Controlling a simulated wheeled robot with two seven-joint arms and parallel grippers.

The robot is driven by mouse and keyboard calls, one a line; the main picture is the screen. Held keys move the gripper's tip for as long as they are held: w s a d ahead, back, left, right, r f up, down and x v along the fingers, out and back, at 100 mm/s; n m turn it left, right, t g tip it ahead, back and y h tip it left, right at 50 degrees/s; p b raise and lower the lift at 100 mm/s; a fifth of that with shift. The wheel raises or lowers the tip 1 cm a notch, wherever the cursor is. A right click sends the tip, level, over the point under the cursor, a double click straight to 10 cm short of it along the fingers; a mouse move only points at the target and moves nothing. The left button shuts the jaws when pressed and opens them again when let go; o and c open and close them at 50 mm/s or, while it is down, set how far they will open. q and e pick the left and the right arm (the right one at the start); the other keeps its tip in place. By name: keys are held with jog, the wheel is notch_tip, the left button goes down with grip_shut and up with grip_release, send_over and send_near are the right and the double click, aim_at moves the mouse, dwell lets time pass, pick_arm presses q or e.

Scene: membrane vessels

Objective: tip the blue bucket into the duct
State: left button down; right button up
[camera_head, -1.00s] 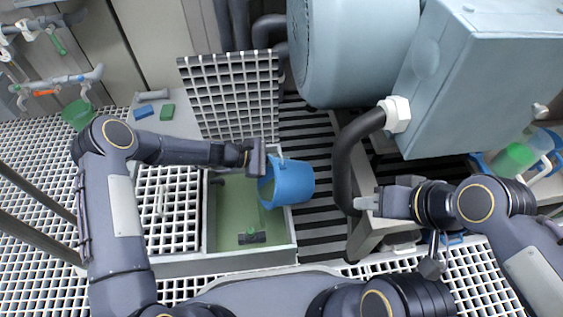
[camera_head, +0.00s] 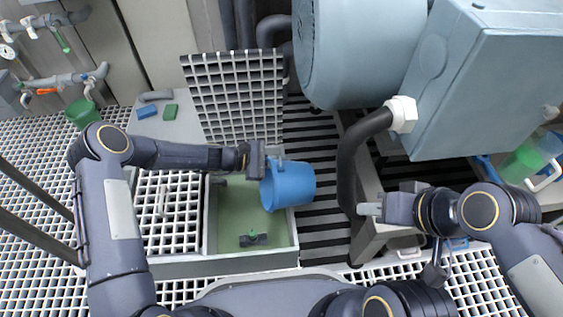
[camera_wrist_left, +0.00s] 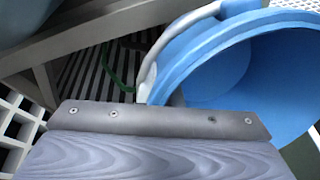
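The gripper appears shut on the bucket; the exact grip is hidden. The duct (camera_head: 220,267) is a grey-walled rectangular opening with a green inside; a small dark fitting with a green part lies in it. My right gripper (camera_head: 370,209) is away to the right, holding nothing visible; its finger gap is unclear.
A raised grating panel (camera_head: 236,97) stands behind the duct. A thick black hose (camera_head: 348,165) and a large pale-blue machine (camera_head: 365,50) are at the right. A green bucket (camera_head: 80,113) stands at the far left. Dark slats (camera_head: 318,225) lie right of the duct.

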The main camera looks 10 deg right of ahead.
aim_at(270, 173)
pick_arm(q)
jog(key=shift+a+f+h+b, duration=0.35)
jog(key=shift+a+h+b, duration=0.05)
jog(key=shift+a+b, duration=0.35)
jog(key=shift+s+a+f+h+b, duration=0.1)
jog(key=shift+s+a+h+b, duration=0.1)
jog(key=shift+a+h+b, duration=0.45)
jog(key=shift+a, duration=0.2)
jog(key=shift+a+f+h, duration=0.2)
jog(key=shift+a+h, duration=0.6)
jog(key=shift+h, duration=0.05)
jog(key=shift+a, duration=0.1)
jog(key=shift+s+a+r+h, duration=0.1)
jog(key=shift+a+r+h, duration=0.05)
jog(key=shift+a+h, duration=0.35)
jog(key=shift+s+a+r+h, duration=0.1)
jog(key=shift+a+r+h, duration=0.05)
jog(key=shift+a+h, duration=0.3)
jog(key=shift+a+r+m+h, duration=0.15)
jog(key=shift+a+m+h, duration=0.15)
jog(key=shift+a+h, duration=0.65)
jog(key=shift+d, duration=0.15)
